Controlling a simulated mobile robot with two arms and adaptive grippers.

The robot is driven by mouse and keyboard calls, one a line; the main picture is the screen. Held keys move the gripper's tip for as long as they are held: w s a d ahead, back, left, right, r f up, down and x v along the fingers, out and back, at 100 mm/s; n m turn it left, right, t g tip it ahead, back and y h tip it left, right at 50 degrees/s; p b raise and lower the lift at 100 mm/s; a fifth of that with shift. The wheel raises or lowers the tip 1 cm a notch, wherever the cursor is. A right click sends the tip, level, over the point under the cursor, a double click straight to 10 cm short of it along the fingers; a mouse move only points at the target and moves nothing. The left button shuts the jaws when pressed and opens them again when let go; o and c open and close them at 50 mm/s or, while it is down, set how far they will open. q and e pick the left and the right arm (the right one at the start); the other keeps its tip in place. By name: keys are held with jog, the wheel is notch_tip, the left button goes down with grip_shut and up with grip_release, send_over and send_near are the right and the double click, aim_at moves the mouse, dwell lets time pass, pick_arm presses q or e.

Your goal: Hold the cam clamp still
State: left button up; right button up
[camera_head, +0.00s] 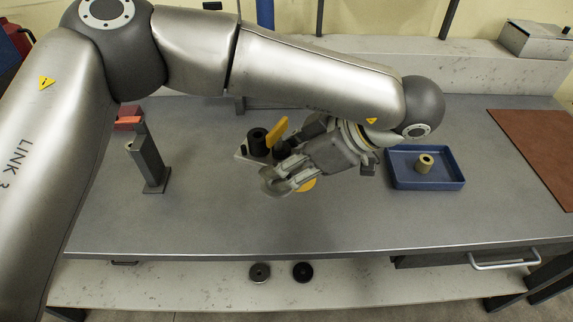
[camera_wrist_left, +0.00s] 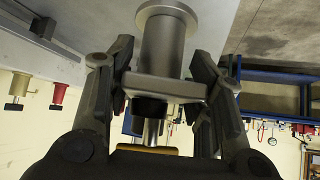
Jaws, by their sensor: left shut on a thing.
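The cam clamp (camera_head: 257,142) stands on the grey bench near the middle, with a black round top, a yellow lever (camera_head: 277,133) and a grey plate. My left gripper (camera_head: 276,163) reaches in from the right of the clamp and is shut on it, partly hiding it. In the left wrist view a grey metal cylinder with a flange and a rectangular plate (camera_wrist_left: 165,86) sits between the two fingers of my left gripper (camera_wrist_left: 163,75). A yellow part shows at the bottom there. The exact finger contact is hard to see. My right gripper is not in view.
A blue tray (camera_head: 398,180) holding a tan ring (camera_head: 424,163) is right of the gripper. A brown mat (camera_head: 540,145) lies far right. A grey post (camera_head: 149,162) stands left. The front bench area is clear.

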pick_arm(q)
jog(key=shift+w+f+b, duration=0.55)
jog(key=shift+w+f, duration=0.4)
jog(key=shift+w+f+b, duration=0.35)
jog(key=shift+w+f, duration=0.1)
jog(key=shift+w, duration=0.1)
jog(key=shift+w+d+f+b, duration=0.1)
jog(key=shift+w+f+b, duration=0.65)
jog(key=shift+w+f, duration=0.5)
jog(key=shift+w+d+f+b, duration=0.1)
jog(key=shift+w+f+b, duration=0.75)
jog(key=shift+w, duration=0.6)
jog(key=shift+w+f, duration=0.35)
jog(key=shift+f, duration=0.05)
jog(key=shift+w+f, duration=0.3)
jog(key=shift+w, duration=0.05)
jog(key=shift+w+f+b, duration=0.1)
jog(key=shift+w+b, duration=0.1)
jog(key=shift+b, duration=0.1)
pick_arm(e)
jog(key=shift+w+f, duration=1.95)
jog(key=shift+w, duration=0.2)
pick_arm(q)
jog(key=shift+f, duration=0.2)
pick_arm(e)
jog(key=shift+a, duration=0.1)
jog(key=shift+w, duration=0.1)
